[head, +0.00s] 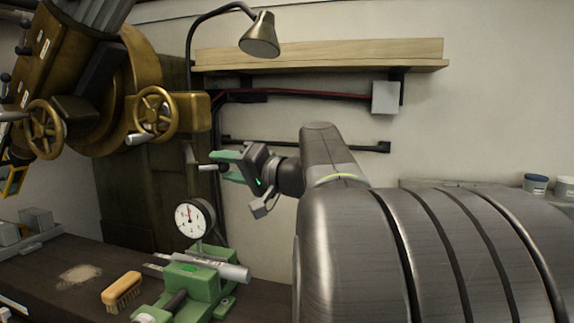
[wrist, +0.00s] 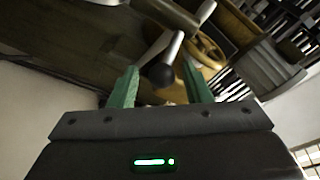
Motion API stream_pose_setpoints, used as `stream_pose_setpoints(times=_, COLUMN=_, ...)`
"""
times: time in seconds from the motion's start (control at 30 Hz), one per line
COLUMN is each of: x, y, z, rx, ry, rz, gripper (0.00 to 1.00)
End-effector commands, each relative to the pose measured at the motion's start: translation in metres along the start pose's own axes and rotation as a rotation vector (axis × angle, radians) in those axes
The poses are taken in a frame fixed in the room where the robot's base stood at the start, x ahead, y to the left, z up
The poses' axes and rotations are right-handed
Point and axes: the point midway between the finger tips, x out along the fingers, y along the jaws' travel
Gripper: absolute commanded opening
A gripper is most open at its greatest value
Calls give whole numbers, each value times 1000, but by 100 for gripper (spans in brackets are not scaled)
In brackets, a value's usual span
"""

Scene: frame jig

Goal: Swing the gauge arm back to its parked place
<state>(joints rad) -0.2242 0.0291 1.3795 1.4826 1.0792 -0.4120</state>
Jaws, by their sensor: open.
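The dial gauge (head: 190,218), with a round white face and dark rim, stands upright on a thin stem over the green jig (head: 192,285). How its arm is mounted is hard to see. My gripper (head: 217,167) is up and to the right of the gauge, well clear of it, with its green fingers pointing left. In the wrist view its two fingers (wrist: 160,82) are apart, and a black ball knob (wrist: 158,75) on a silver rod shows between or just beyond them. I cannot tell whether they touch it. The dial gauge is not recognisable in the wrist view.
A steel cylinder (head: 222,271) lies on the jig. A wooden brush (head: 121,291) lies on the dark bench at left. A large brown machine with handwheels (head: 152,112) stands behind. A lamp (head: 260,36) and wooden shelf (head: 330,54) are above my gripper.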

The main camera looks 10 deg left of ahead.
Motion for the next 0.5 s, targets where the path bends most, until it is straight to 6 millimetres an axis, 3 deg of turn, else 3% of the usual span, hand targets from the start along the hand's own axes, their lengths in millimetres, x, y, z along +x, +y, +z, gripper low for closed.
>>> stream_pose_setpoints(times=0.1, x=0, y=0, z=0, rx=0, ry=0, rz=0, gripper=42)
stream_pose_setpoints(times=0.3, x=0, y=0, z=0, rx=0, ry=0, rz=0, gripper=3)
stream_pose_setpoints(times=0.5, x=-1, y=0, z=0, rx=1, ry=-1, rz=-1, gripper=0)
